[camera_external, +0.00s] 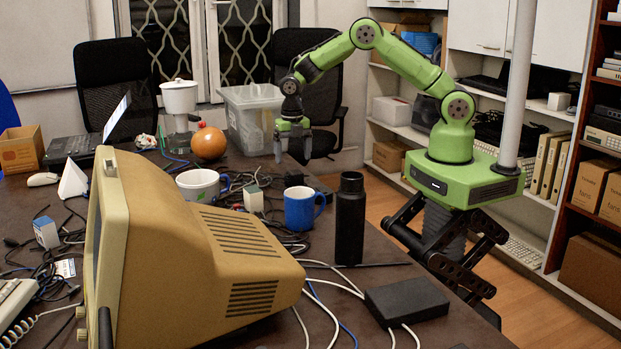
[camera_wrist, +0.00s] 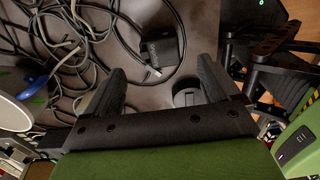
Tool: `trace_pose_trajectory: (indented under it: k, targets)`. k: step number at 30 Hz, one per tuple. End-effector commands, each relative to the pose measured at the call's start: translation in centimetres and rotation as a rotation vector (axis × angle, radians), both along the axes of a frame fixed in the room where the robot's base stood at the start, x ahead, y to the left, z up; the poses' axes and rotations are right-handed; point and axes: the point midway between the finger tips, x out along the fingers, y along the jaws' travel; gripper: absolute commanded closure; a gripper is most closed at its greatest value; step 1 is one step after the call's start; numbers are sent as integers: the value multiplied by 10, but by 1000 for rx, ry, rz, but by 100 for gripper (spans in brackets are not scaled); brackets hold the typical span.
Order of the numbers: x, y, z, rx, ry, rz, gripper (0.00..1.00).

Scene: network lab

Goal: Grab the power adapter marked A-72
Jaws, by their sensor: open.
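My gripper (camera_external: 292,148) is open and empty, pointing down above the far part of the cluttered table. Its two dark fingers also show in the wrist view (camera_wrist: 160,72), spread apart. A small dark block (camera_wrist: 163,48) that looks like a power adapter lies among cables, ahead of the gap between the fingers.
An old beige monitor (camera_external: 190,255) fills the near table. A blue mug (camera_external: 300,209), a black bottle (camera_external: 350,220), a white-green mug (camera_external: 198,186) and a flat black box (camera_external: 406,300) stand around. An orange ball (camera_external: 209,144) and a clear bin (camera_external: 252,117) are behind. Loose cables cover much of the table.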

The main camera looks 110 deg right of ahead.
Motion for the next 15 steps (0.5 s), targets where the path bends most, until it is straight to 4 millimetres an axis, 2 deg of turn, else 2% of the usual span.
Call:
trace_pose_trajectory:
  k: [1,8,15]
  targets:
    - [0,1,-13,3,2,0,11]
    - [0,0,-36,1,-1,-1,11]
    - [0,-1,-78,1,0,-1,11]
